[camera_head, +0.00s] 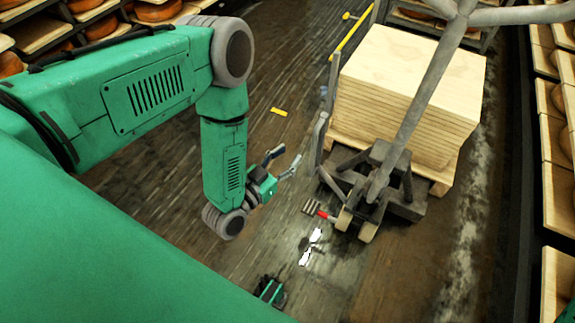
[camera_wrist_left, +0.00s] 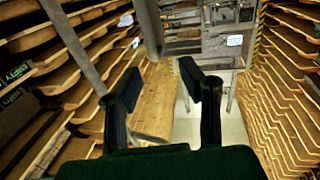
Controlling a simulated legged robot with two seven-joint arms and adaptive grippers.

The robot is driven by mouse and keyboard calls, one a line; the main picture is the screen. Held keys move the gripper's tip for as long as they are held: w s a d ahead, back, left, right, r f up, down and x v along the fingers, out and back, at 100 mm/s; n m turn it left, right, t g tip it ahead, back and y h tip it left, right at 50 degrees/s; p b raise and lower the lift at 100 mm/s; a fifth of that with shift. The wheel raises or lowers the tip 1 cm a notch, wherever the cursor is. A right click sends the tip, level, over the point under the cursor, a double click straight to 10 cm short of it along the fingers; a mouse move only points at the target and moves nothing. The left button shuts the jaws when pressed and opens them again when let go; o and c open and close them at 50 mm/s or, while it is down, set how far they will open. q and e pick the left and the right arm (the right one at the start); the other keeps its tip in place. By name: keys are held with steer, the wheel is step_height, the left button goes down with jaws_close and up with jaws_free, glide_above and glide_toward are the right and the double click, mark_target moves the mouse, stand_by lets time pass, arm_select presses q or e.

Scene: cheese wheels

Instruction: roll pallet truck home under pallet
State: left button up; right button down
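The grey pallet truck (camera_head: 409,205) stands right of centre in the head view, its long handle (camera_head: 427,84) slanting up to a crossbar at the top edge. Its wheels and a red pedal (camera_head: 325,215) face me. A stack of pale boards (camera_head: 405,95) sits on a wooden pallet (camera_head: 440,186) just behind the truck body. How far the forks are under the pallet is hidden. My left gripper (camera_head: 284,161) is open and empty, left of the truck and apart from it. In the left wrist view its two dark fingers (camera_wrist_left: 163,90) are spread. I cannot make out my right gripper.
Racks with cheese wheels (camera_head: 155,11) line the upper left. Shelves of boards (camera_head: 558,190) line the right edge. A grey frame with a yellow rail (camera_head: 351,34) stands left of the stack. The wooden floor (camera_head: 235,250) left of the truck is mostly clear, with a yellow mark (camera_head: 279,112).

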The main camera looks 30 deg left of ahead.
arm_select(q)
steer(key=shift+r, duration=2.05)
